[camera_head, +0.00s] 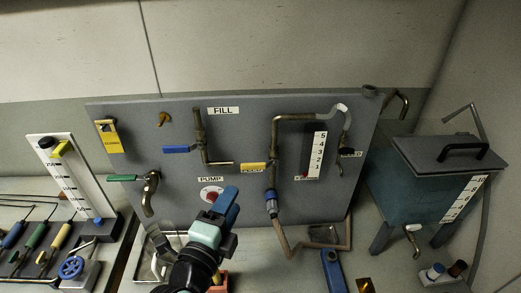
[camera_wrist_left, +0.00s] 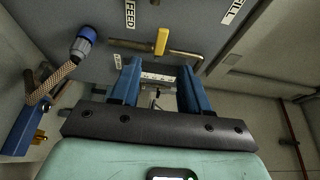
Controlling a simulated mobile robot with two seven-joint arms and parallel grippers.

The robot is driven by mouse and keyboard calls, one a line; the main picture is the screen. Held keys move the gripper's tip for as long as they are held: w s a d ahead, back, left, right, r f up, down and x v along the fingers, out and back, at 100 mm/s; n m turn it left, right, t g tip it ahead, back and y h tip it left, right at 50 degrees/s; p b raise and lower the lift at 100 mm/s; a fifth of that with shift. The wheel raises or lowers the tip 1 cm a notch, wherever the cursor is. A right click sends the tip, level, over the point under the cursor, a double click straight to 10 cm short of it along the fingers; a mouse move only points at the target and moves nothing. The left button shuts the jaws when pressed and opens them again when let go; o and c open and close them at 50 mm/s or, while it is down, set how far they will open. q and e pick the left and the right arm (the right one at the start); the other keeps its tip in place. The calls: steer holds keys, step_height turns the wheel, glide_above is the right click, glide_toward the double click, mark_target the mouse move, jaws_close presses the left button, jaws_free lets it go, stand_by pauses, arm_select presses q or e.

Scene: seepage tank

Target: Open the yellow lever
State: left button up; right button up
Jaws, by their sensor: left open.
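The yellow lever (camera_head: 253,167) is on a pipe low in the middle of the grey panel (camera_head: 240,130), lying roughly level in the head view. In the left wrist view the yellow lever (camera_wrist_left: 161,41) shows on its brass pipe, beyond and between my fingertips. My left gripper (camera_head: 225,203) is in front of the panel, below and to the left of the lever. Its blue fingers (camera_wrist_left: 159,72) are apart in the wrist view, with nothing held between them. A gap shows between the fingertips and the lever. My right gripper is not in view.
A blue lever (camera_head: 176,149) and a green lever (camera_head: 122,178) are to the left on the panel. A blue hose coupling (camera_head: 271,202) hangs below right of the yellow lever; it also shows in the wrist view (camera_wrist_left: 82,44). A lidded tank (camera_head: 415,190) stands at the right.

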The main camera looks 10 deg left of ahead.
mark_target(250, 168)
arm_select(q)
steer(key=w, duration=0.3)
steer(key=w+d+p, duration=0.1)
steer(key=w, duration=0.7)
steer(key=shift+d+r+p, duration=0.15)
steer(key=shift+p, duration=0.25)
steer(key=shift+w+d, duration=0.1)
steer(key=shift+w, duration=0.75)
jaws_close()
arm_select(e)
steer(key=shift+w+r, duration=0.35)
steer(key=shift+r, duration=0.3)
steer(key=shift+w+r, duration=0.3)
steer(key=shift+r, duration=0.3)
